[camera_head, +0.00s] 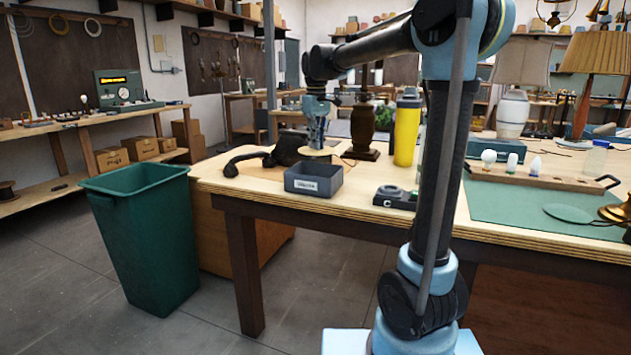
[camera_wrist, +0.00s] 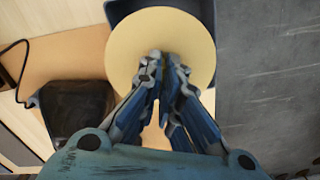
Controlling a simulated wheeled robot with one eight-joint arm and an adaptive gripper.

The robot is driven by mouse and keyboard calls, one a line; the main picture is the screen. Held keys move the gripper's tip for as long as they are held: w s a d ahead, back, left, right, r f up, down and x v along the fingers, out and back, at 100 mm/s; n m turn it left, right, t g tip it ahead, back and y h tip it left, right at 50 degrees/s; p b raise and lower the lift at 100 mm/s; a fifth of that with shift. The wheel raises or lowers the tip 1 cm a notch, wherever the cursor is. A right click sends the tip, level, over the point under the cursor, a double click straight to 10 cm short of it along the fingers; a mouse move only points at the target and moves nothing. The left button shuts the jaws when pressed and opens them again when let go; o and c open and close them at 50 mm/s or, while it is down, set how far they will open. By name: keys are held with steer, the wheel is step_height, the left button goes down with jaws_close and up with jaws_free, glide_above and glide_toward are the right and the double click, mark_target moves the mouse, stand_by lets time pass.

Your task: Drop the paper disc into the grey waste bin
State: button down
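My gripper (camera_head: 317,143) is shut on the edge of a flat, pale cream paper disc (camera_head: 340,150). In the wrist view my gripper's fingertips (camera_wrist: 163,66) meet at the lower part of the disc (camera_wrist: 150,30). The disc is roughly level, above the table. A small dark grey open box (camera_head: 300,186) with a white label stands near the table's front edge, just below the disc; I cannot read the label. Its rim shows behind the disc in the wrist view (camera_wrist: 117,10). The disc hides most of its inside. A tall dark green bin (camera_head: 150,245) stands on the floor at left.
A green mat (camera_head: 500,205) lies at right.

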steer(key=f, duration=0.3)
steer(key=shift+w+d+f, duration=0.1)
steer(key=shift+d+f, duration=0.15)
steer(key=shift+d, duration=0.15)
steer(key=shift+f, duration=1.1)
steer(key=c, duration=1.7)
jaws_free()
step_height(320, 180, up, 12)
